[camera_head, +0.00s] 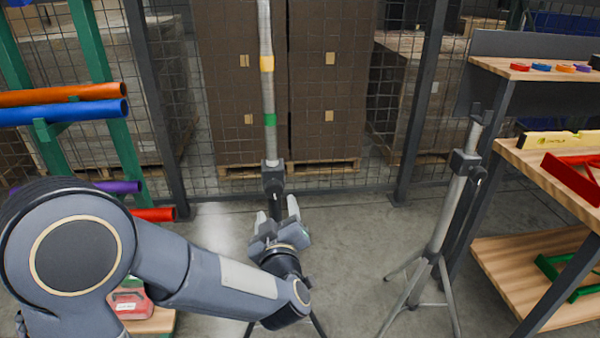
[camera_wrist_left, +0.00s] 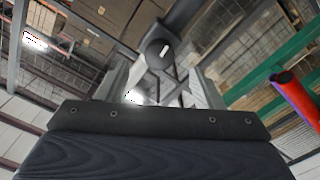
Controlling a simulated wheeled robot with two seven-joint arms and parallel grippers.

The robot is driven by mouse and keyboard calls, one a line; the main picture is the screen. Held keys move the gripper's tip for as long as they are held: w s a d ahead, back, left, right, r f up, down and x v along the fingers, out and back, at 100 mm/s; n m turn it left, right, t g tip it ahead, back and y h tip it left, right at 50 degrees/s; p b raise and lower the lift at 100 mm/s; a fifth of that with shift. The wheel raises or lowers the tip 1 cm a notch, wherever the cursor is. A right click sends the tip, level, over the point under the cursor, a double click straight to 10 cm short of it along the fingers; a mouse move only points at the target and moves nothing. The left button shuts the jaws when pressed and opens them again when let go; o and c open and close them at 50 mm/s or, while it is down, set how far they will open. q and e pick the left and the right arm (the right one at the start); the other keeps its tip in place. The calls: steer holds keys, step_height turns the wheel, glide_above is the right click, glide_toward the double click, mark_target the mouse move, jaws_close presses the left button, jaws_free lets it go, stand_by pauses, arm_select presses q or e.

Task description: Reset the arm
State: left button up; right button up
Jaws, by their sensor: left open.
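My left arm comes in from the left in the head view. My left gripper (camera_head: 277,210) is open, with its two pale fingers spread and pointing up and away. It is at the lower part of a grey stand (camera_head: 267,115) with yellow and green bands. The stand's post shows between the fingers in the picture; I cannot tell whether they touch it. In the left wrist view the open gripper (camera_wrist_left: 166,78) shows a dark round knob (camera_wrist_left: 159,54) between its fingers. The stand's feet are partly hidden behind my gripper. My right gripper is not in view.
A second tripod stand (camera_head: 443,220) is right of centre. A wooden shelf unit (camera_head: 530,165) holds a yellow level (camera_head: 560,140) and red and green items. A green rack (camera_head: 108,100) with coloured tubes is left. Mesh fencing and large boxes (camera_head: 330,70) stand behind.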

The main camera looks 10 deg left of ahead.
arm_select(q)
steer(key=s+a+f+m+g+h, duration=0.2)
steer(key=s+m+g+h, duration=0.15)
steer(key=s, duration=0.55)
steer(key=s+a+f+m+g+h, duration=0.2)
steer(key=s+g+h, duration=0.15)
steer(key=s, duration=0.55)
steer(key=s+a+f+m+g+h, duration=0.2)
steer(key=s+g, duration=0.2)
steer(key=s, duration=0.5)
step_height(320, 180, up, 22)
steer(key=p, duration=2.2)
steer(key=shift+s+a+r+g+p, duration=0.15)
steer(key=shift+r+g+p, duration=0.1)
steer(key=shift+g+p, duration=0.15)
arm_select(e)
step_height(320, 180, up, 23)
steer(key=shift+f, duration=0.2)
arm_select(q)
steer(key=shift+m, duration=0.25)
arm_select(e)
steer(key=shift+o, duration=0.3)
